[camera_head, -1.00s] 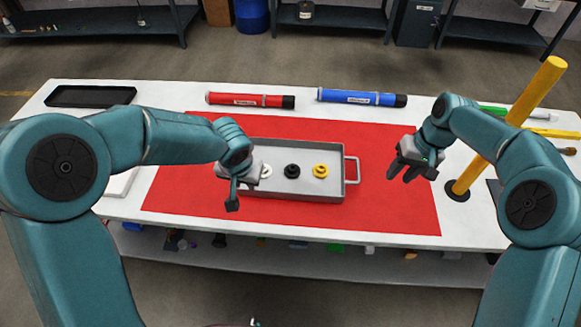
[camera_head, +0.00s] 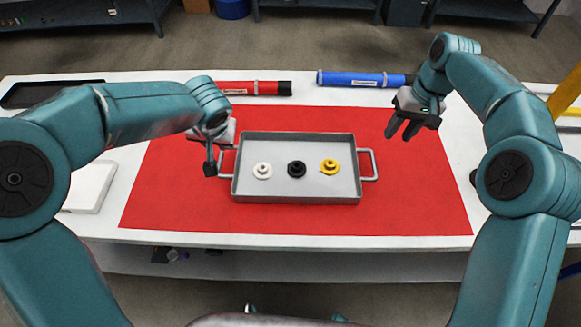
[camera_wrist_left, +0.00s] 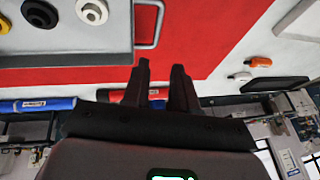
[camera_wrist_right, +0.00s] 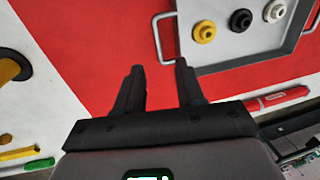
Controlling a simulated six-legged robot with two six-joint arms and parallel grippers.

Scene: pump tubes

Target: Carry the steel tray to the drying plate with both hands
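The steel tray (camera_head: 297,198) lies flat on the red mat, with a loop handle at each end. It holds a white ring part (camera_head: 263,171), a black one (camera_head: 297,169) and a yellow one (camera_head: 330,167) in a row. My left gripper (camera_head: 210,168) is open and empty just outside the left handle; the left wrist view shows its fingers (camera_wrist_left: 160,68) apart, short of the handle (camera_wrist_left: 148,22). My right gripper (camera_head: 402,133) is open and empty, above and right of the right handle (camera_head: 369,164). A white flat plate (camera_head: 92,188) lies at left; I cannot tell if it is the drying plate.
Red (camera_head: 255,88) and blue (camera_head: 360,79) tubes lie behind the tray. A black shallow tray (camera_head: 45,92) is at the back left. A yellow pole (camera_head: 566,92) stands at the right. The red mat (camera_head: 300,222) around the tray is clear.

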